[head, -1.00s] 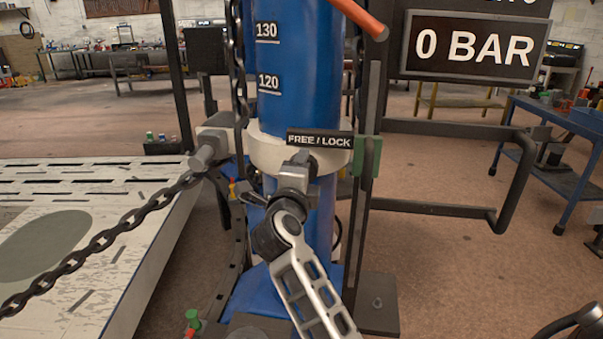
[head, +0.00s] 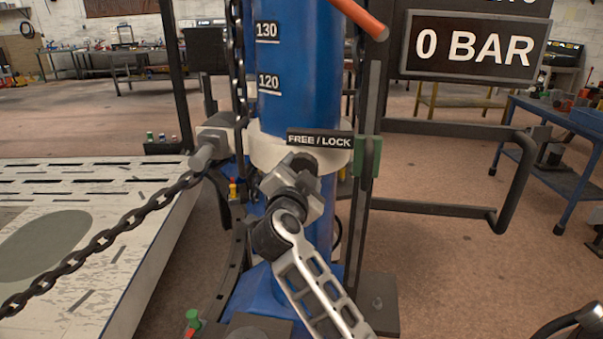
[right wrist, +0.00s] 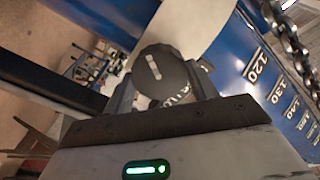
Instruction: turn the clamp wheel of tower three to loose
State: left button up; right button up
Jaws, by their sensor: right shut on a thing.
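The blue tower (head: 296,60) stands upright in the middle of the head view with a pale collar (head: 262,150) around it. A black FREE / LOCK plate (head: 319,140) is on the collar. My right gripper (head: 302,164) is just below the plate, rolled to a slant, and hides most of the clamp wheel. In the right wrist view the clamp wheel (right wrist: 160,72) is a dark round knob with a short white mark. The gripper's two fingers (right wrist: 160,88) are shut on it, one on each side. I see no tower number.
A heavy chain (head: 130,225) runs from the tower to the lower left, over a pale slotted platform (head: 100,190). A dark tube frame (head: 510,180) stands to the right. A sign (head: 476,46) reads 0 BAR. A blue trolley (head: 565,125) stands further right.

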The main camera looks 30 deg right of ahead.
jog(key=shift+n, duration=0.7)
jog(key=o, duration=1)
jog(key=shift+a, duration=0.15)
